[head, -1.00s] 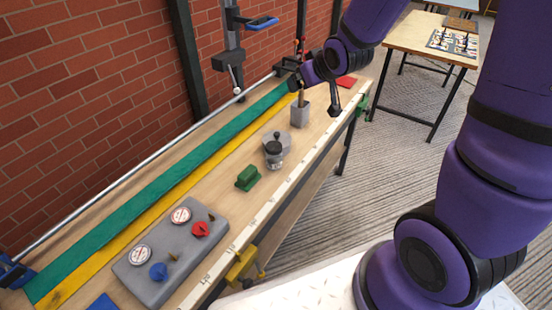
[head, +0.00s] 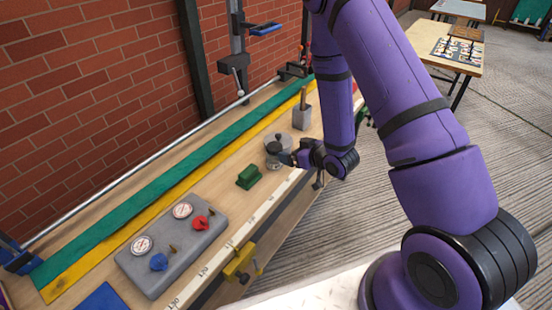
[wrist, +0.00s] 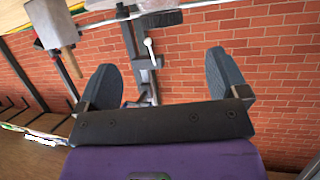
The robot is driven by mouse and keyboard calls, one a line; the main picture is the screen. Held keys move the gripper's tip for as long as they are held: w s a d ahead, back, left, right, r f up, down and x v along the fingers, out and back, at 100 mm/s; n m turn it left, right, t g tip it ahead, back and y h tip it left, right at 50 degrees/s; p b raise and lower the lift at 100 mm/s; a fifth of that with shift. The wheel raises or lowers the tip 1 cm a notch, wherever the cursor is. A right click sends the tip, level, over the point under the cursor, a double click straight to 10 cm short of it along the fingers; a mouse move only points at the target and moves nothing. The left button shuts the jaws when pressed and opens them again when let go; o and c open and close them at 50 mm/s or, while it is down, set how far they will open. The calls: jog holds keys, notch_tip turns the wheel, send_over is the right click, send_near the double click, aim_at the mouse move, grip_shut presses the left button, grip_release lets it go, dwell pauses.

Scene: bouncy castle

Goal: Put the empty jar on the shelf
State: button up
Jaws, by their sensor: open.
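The jar is not seen there. I cannot make out a shelf for certain in either view.
A green block (head: 249,177) and a grey gauge panel (head: 172,247) are in front. A yellow clamp (head: 238,262) grips the bench edge. A brick wall (head: 90,80) runs behind.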

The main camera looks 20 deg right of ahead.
aim_at(279, 149)
jog(key=x, duration=0.5)
jog(key=f+x, duration=0.1)
jog(key=x, duration=0.4)
jog(key=shift+a, duration=0.2)
jog(key=c, duration=1.1)
jog(key=shift+o, duration=0.2)
jog(key=shift+w+r, duration=0.1)
